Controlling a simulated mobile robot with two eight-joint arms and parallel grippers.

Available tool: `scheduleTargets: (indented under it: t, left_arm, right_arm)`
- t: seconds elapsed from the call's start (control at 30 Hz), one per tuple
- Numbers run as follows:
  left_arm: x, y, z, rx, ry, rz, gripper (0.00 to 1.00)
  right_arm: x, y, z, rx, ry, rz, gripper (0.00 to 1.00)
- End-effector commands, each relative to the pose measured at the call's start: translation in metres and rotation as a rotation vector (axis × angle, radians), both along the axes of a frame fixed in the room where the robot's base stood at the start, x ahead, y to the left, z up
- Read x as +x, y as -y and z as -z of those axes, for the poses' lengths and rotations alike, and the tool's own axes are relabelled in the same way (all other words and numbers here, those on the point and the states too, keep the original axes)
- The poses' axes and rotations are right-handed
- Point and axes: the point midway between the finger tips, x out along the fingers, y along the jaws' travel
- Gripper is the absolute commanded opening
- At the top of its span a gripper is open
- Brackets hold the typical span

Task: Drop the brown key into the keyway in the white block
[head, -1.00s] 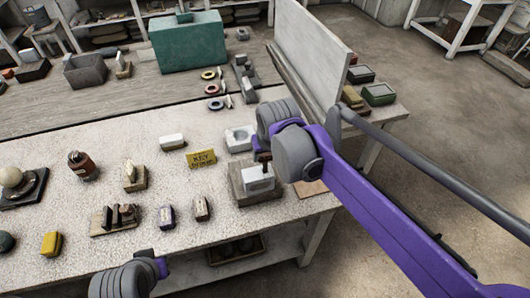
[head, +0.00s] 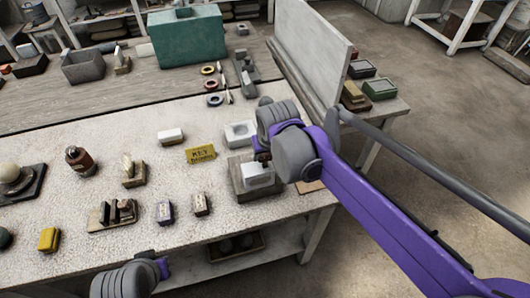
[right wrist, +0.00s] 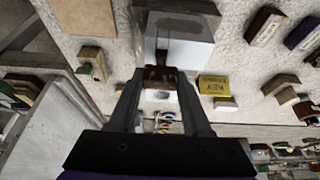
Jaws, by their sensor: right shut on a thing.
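The white block (head: 257,176) sits on a grey base near the right front of the pale table; it also shows in the right wrist view (right wrist: 195,52). My right gripper (head: 262,157) is just above the block, pointing down. In the right wrist view its fingers are shut on the brown key (right wrist: 160,76). The key's narrow dark end lies over the white block. I cannot tell whether it is inside the keyway, which the key and gripper hide. Part of my left arm shows at the bottom edge; its fingers are out of view.
A yellow KEY sign (head: 201,154) and a white block with a hollow (head: 240,133) stand nearby. Small blocks (head: 164,212) and a slotted wooden stand (head: 112,214) are to the left. An upright grey panel (head: 308,62) rises behind my right arm.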

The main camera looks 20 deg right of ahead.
Motion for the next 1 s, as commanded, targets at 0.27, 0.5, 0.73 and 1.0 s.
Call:
scheduleTargets:
  t: [0.27,0.5,0.73,1.0]
  left_arm:
    - [-0.002,0.0,0.006,0.0,-0.004,0.0,0.0]
    - [-0.004,0.0,0.01,0.0,-0.007,0.0,0.0]
    - [-0.003,0.0,0.009,0.0,-0.007,0.0,0.0]
    - [-0.003,0.0,0.009,0.0,-0.007,0.0,0.0]
  right_arm:
    - [0.0,0.0,0.008,0.0,0.0,0.0,0.0]
    - [0.0,0.0,0.014,0.0,0.0,0.0,0.0]
    - [0.0,0.0,0.012,0.0,0.001,0.0,0.84]
    - [0.0,0.0,0.012,0.0,0.0,0.0,0.84]
